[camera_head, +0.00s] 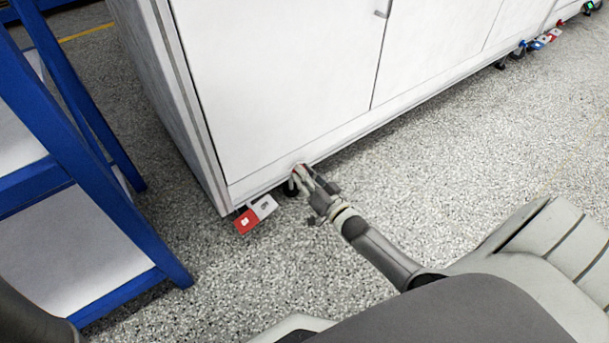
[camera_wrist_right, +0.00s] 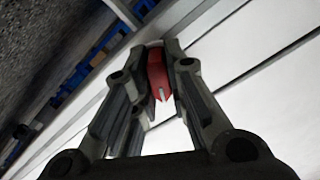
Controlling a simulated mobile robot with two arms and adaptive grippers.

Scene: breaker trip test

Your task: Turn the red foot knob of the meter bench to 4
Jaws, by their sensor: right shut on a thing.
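The white meter bench (camera_head: 275,75) stands at the top of the head view. My right gripper (camera_head: 299,174) reaches low to its bottom edge, near the left end. In the right wrist view the red foot knob (camera_wrist_right: 157,72) is between the two fingertips of my right gripper (camera_wrist_right: 158,65), which are shut on it. A pale mark shows on the knob's edge. In the head view the fingers hide most of the knob, and its setting cannot be read. A red tag (camera_head: 246,221) and a white tag (camera_head: 265,206) lie at the floor beside this foot. My left gripper is not in view.
A blue rack (camera_head: 100,205) stands at the left, close to the bench's left end. More feet with a blue knob (camera_head: 522,44) and tags show along the bench's lower edge at the far right. The speckled floor (camera_head: 430,150) right of my arm is clear.

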